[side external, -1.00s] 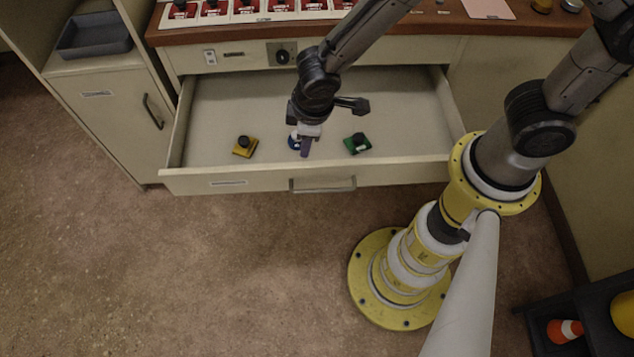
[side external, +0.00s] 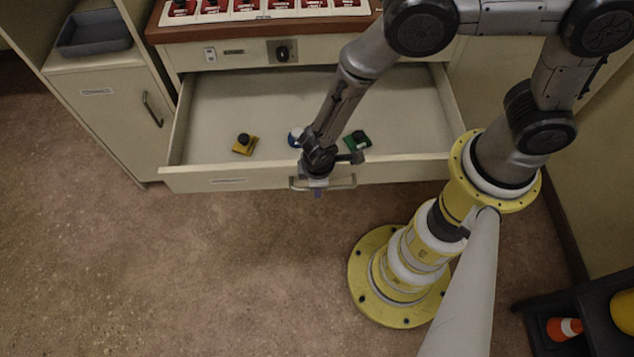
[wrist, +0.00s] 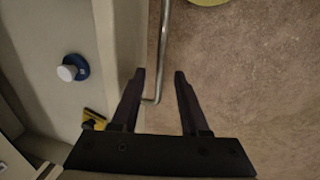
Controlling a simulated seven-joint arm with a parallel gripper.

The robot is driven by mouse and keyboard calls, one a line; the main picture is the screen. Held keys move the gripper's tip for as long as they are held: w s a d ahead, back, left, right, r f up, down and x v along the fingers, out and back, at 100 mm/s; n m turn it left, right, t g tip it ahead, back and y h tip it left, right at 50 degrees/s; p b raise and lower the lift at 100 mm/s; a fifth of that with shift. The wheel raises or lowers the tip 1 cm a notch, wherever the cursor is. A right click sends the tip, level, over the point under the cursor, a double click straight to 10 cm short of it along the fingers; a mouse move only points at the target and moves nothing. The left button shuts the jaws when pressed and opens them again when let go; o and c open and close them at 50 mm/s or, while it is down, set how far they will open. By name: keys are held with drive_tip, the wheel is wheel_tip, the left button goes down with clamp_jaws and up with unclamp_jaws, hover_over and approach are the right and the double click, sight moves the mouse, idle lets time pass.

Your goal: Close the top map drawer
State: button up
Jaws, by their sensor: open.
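The top map drawer (side external: 230,179) is pulled well out from the console. Its metal bar handle (side external: 343,184) is on the front face. My gripper (side external: 317,190) is at the drawer front, over the handle's left part. In the wrist view my gripper (wrist: 160,75) is open, with the drawer's front edge at its left. The handle (wrist: 163,50) runs between the fingers' lines, nearer the left fingertip. I cannot tell whether the finger touches it. Inside the drawer lie a yellow piece (side external: 245,145), a blue round piece (side external: 296,137) and a green piece (side external: 358,140), each with a knob.
The console top (side external: 262,28) with red-and-white panels is behind the drawer. A cabinet (side external: 110,110) with a grey tray (side external: 93,33) stands at the left. A dark shelf with a cone (side external: 564,328) is at lower right.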

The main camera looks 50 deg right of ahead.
drive_tip(key=shift+w+d+f, duration=0.1)
drive_tip(key=shift+d+f, duration=0.05)
drive_tip(key=shift+f, duration=0.7)
drive_tip(key=shift+c, duration=0.2)
clamp_jaws()
drive_tip(key=shift+r, duration=0.1)
idle(0.6)
